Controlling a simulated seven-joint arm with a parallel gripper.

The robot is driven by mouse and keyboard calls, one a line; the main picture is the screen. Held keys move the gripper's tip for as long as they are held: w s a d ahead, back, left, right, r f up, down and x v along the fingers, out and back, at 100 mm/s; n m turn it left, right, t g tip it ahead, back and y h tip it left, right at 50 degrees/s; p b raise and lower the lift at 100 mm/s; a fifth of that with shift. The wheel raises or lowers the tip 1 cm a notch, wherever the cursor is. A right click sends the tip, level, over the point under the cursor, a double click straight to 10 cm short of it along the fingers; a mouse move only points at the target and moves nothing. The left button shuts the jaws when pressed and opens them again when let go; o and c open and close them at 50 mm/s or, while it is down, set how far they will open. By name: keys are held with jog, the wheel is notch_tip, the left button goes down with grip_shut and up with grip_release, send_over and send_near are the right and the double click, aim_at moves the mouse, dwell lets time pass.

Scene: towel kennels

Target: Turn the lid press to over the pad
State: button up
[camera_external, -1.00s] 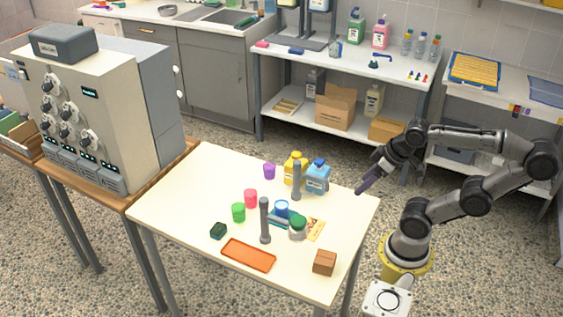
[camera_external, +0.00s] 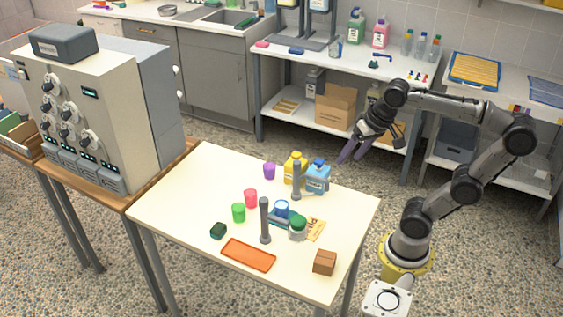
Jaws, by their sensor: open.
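My gripper (camera_external: 350,157) is open and empty. It hangs in the air beyond the table's back right corner, with its two dark fingers apart and pointing down. Two upright grey posts stand on the table, a near one (camera_external: 264,220) and a far one (camera_external: 296,180). I cannot tell which of them, if either, belongs to the lid press. A flat teal piece (camera_external: 274,219), possibly the pad, lies between them, with a blue cup (camera_external: 281,207) at it. A jar with a green lid (camera_external: 298,227) stands just right of it. My gripper touches none of these.
The table (camera_external: 190,195) also holds a yellow bottle (camera_external: 293,170), a blue bottle (camera_external: 318,176), red (camera_external: 250,198), green (camera_external: 238,212) and purple (camera_external: 269,170) cups, an orange tray (camera_external: 248,255) and a brown box (camera_external: 324,262). Its left part is clear.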

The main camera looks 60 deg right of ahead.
jog(key=w+a+r+m+g, duration=0.2)
jog(key=w+r, duration=0.1)
jog(key=w, duration=0.6)
jog(key=m+g, duration=0.1)
jog(key=g, duration=0.2)
send_over(264, 199)
notch_tip(264, 199, down, 8)
notch_tip(264, 199, down, 13)
jog(key=shift+f, duration=0.2)
grip_shut()
jog(key=shift+r, duration=0.1)
dwell(0.3)
